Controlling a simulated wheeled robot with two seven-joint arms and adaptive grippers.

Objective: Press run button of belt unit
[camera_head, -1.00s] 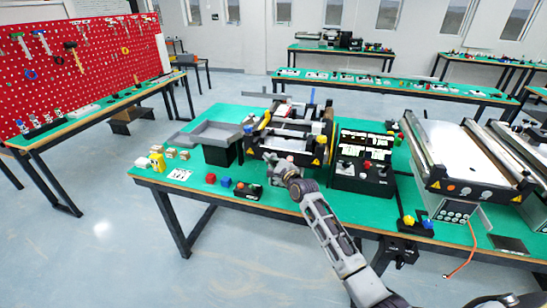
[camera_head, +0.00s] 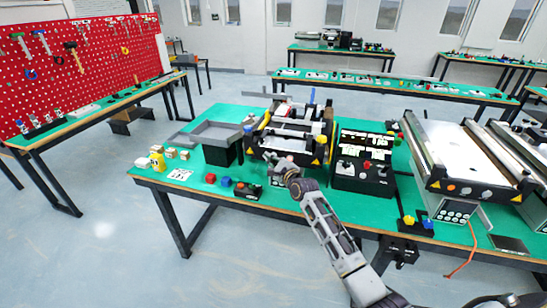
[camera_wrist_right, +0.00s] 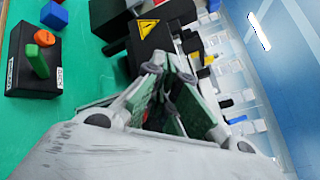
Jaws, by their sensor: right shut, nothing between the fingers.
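The mini belt unit (camera_head: 292,130), with black side frames and yellow warning signs, stands on the green table in the head view. My right gripper (camera_head: 283,164) is at its front end, with fingers pointing toward it. In the right wrist view the closed fingers (camera_wrist_right: 165,75) are empty, close to a black end part with a yellow warning triangle (camera_wrist_right: 148,27). I cannot tell whether they touch it. A black control box (camera_wrist_right: 34,65) with a green lever and an orange knob lies to the left there. The run button cannot be made out for certain. My left gripper is not in view.
A grey tray (camera_head: 213,132) stands left of the belt unit, a black control panel (camera_head: 350,182) to its right. Red (camera_head: 210,178) and blue (camera_head: 225,181) blocks lie near the front edge. A larger conveyor (camera_head: 465,150) is further right.

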